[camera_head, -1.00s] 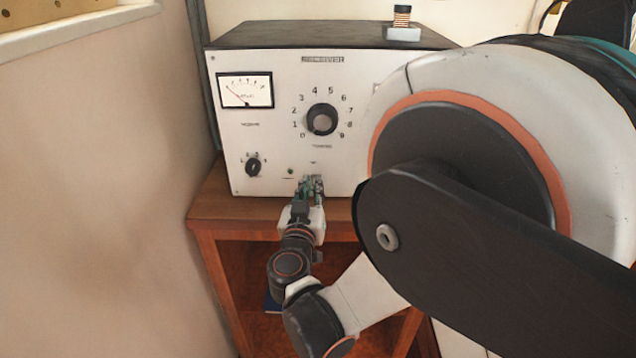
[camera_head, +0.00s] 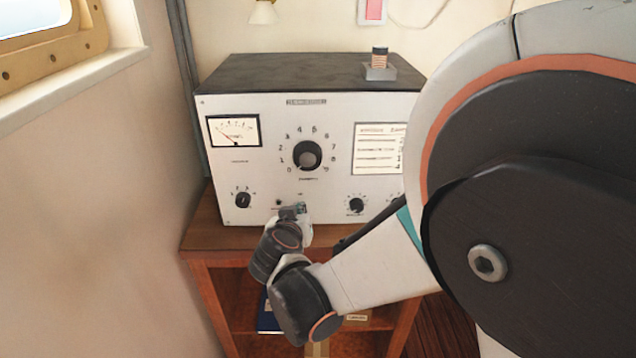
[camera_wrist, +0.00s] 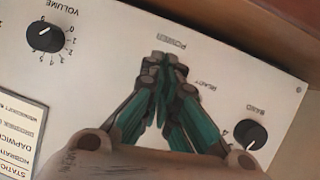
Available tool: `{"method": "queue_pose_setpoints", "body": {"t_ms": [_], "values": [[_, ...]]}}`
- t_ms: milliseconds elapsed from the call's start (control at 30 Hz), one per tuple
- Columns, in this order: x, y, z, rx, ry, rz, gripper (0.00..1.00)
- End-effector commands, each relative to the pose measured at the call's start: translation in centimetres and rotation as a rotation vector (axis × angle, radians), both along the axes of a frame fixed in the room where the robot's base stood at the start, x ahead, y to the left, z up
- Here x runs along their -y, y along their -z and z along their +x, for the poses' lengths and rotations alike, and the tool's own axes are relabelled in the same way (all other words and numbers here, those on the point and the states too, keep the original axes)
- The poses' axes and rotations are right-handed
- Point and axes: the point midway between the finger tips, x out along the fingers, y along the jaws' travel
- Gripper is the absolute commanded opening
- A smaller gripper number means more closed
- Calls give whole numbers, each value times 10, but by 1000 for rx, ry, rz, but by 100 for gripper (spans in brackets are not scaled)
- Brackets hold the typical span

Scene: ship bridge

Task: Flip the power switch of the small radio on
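The small radio (camera_head: 262,166) is a white-fronted box with a dark top, standing on a wooden stand. In the head view my gripper (camera_head: 302,209) is at the lower middle of its front panel, below the tuning dial. In the wrist view the panel shows upside down, and my gripper (camera_wrist: 160,62) points at the spot just by the "POWER" label (camera_wrist: 170,42). Its fingertips are together, with no gap seen. The power switch itself is hidden by the fingers. I cannot tell whether the fingertips touch the switch or which way it is set.
A volume knob (camera_wrist: 45,38) and a band knob (camera_wrist: 250,136) sit either side of my gripper in the wrist view. The tuning dial (camera_head: 307,155) is above it. A small block with a striped cylinder (camera_head: 380,65) stands on the radio. The wall is close on the left.

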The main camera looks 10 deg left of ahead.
Motion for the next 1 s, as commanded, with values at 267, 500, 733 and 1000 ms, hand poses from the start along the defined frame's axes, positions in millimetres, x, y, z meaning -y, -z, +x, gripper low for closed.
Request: {"method": "queue_pose_setpoints", "body": {"t_ms": [267,500,733,1000], "values": [[0,-2,1,-60,0,-14,0],[0,-1,0,-60,0,-14,5],[1,-1,1,-60,2,-14,27],[0,-2,1,-58,-1,-14,27]]}}
